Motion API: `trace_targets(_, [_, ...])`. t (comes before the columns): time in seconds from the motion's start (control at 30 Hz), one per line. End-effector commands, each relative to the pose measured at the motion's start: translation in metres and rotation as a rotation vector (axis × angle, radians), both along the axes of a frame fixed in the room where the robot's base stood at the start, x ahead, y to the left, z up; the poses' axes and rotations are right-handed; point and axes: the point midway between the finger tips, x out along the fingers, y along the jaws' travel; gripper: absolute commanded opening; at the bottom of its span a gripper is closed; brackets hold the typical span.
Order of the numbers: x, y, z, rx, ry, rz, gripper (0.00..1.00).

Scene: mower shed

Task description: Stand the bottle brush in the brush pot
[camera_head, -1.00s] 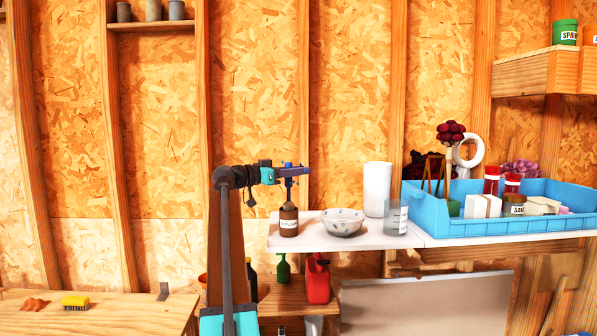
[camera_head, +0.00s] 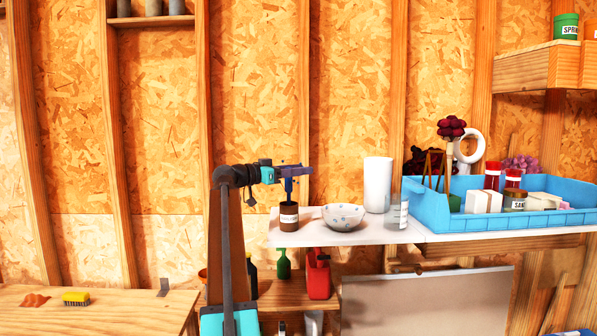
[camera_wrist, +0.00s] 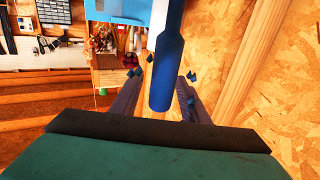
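The brush pot (camera_head: 289,218) is a small brown pot with a pale label on the left end of the white worktop. My gripper (camera_head: 290,174) is just above it, reaching in from the left. The bottle brush shows as a dark blue upright handle (camera_head: 289,190) running down from my gripper into the pot's mouth; its lower end is hidden inside. In the wrist view the blue handle (camera_wrist: 167,75) stands between my two fingers (camera_wrist: 163,98). Narrow gaps seem to show on both sides, so the fingers look open around it.
A patterned bowl (camera_head: 343,217) stands right of the pot, with a white cylinder (camera_head: 377,185) and a clear beaker (camera_head: 397,213) beyond. A blue tray (camera_head: 480,222) of jars and other items fills the right. The worktop's left edge (camera_head: 272,238) is close to the pot.

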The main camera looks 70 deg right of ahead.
Motion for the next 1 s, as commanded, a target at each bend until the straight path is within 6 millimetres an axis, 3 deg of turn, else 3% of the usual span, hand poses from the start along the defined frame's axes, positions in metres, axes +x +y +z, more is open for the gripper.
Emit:
trace_targets(0.47, [0.011, 0.012, -0.001, 0.000, 0.000, 0.001, 0.41])
trace_targets(1.0, [0.066, 0.074, -0.002, -0.001, -0.001, 0.002, 0.41])
